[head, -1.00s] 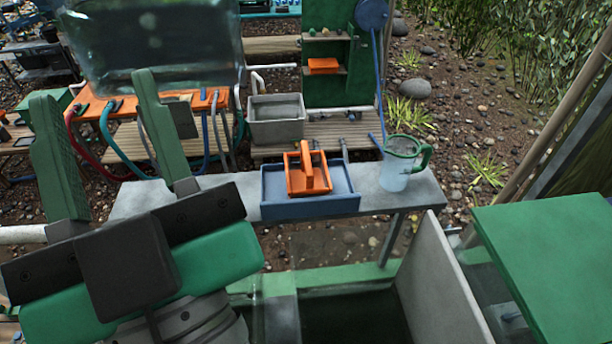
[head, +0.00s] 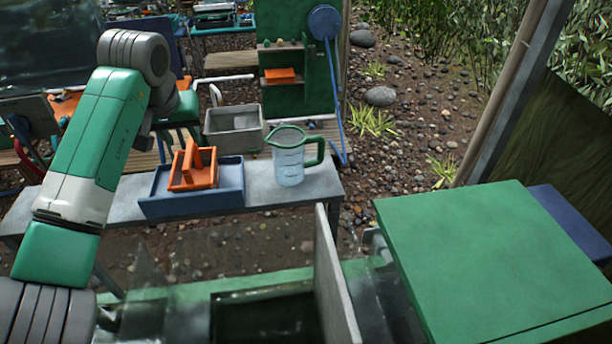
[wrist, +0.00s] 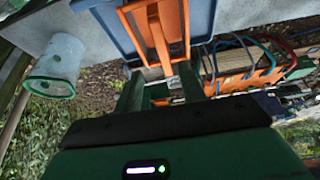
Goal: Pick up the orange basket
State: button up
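The orange basket (head: 192,172), with an upright handle, sits in a shallow blue tray (head: 190,203) on the grey bench. In the wrist view the basket (wrist: 160,22) appears ahead of my gripper (wrist: 160,72), with its handle bar running down between the two green fingers. The fingers are apart, so the gripper is open. I cannot tell whether the fingertips touch the handle.
A clear pitcher with a green rim (head: 289,160) stands on the bench (head: 318,182) right of the tray; it also shows in the wrist view (wrist: 55,68). A grey bin (head: 233,130) is behind. A green-topped box (head: 490,265) is at front right.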

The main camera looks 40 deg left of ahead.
aim_at(188, 153)
jog(key=shift+s+a+f, duration=0.15)
jog(key=shift+s+a, duration=0.05)
jog(key=shift+s, duration=0.15)
jog(key=shift+a+f, duration=0.2)
jog(key=shift+f, duration=0.05)
jog(key=shift+p+x, duration=0.35)
jog(key=shift+x, duration=0.55)
jog(key=p+x, duration=0.1)
jog(key=x, duration=0.3)
jog(key=shift+w+f+p, duration=0.15)
jog(key=shift+w+p, duration=0.05)
jog(key=shift+p, duration=0.15)
jog(key=shift+w+f, duration=0.15)
jog(key=shift+f, duration=0.35)
jog(key=shift+f+p, duration=0.2)
jog(key=shift+p, duration=0.1)
grip_shut()
